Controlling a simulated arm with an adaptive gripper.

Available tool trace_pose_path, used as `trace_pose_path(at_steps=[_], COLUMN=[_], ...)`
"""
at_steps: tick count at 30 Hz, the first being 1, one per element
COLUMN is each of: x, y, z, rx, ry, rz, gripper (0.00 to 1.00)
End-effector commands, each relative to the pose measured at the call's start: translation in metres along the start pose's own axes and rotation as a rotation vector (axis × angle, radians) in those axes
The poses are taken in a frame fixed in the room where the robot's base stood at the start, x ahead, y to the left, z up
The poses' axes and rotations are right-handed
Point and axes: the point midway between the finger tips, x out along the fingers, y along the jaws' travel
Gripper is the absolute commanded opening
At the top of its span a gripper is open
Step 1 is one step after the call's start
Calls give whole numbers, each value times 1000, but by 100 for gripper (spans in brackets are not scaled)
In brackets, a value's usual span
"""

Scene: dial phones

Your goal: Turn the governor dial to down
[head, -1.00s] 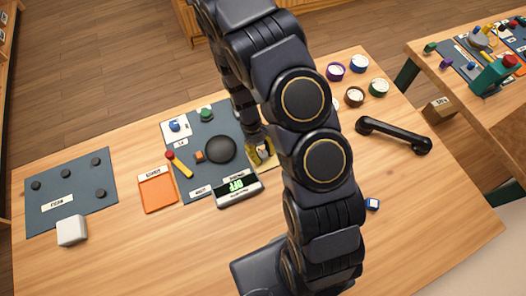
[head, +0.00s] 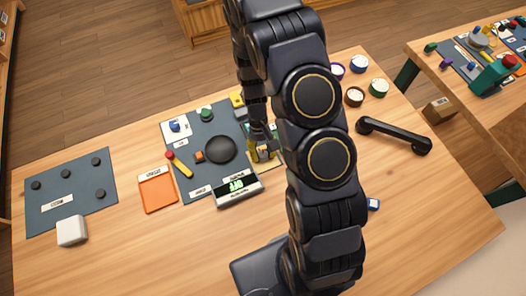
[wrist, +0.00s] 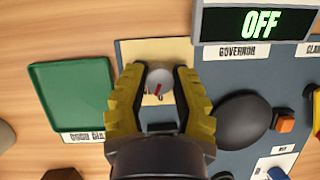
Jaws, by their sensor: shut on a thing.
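The governor dial (wrist: 159,76) is a small round grey knob with a short red mark, on a cream plate (wrist: 152,50) in the wrist view. The red mark lies slanted on the near part of the knob. My gripper (wrist: 158,72) has its yellow-and-black fingers on either side of the knob, shut on it. A label reading GOVERNOR (wrist: 237,52) lies to the right of the plate. In the head view my gripper (head: 263,152) stands over the plate and mostly hides the dial. A display (head: 238,186) shows OFF in green.
A green tray (wrist: 75,95) lies left of the dial in the wrist view. A round black disc (wrist: 241,121) lies to the right. In the head view an orange tray (head: 157,193), a white block (head: 72,230) and a black handset (head: 394,134) sit on the table.

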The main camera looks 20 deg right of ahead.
Motion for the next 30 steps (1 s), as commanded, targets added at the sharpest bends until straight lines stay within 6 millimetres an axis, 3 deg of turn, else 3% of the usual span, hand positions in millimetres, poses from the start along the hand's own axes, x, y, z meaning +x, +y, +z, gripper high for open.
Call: trace_pose_path(at_steps=[15,30], x=[1,1], y=[0,0], z=[1,1], rx=[319,382], ry=[-2,-3], rz=[-132,-158], gripper=[0,0])
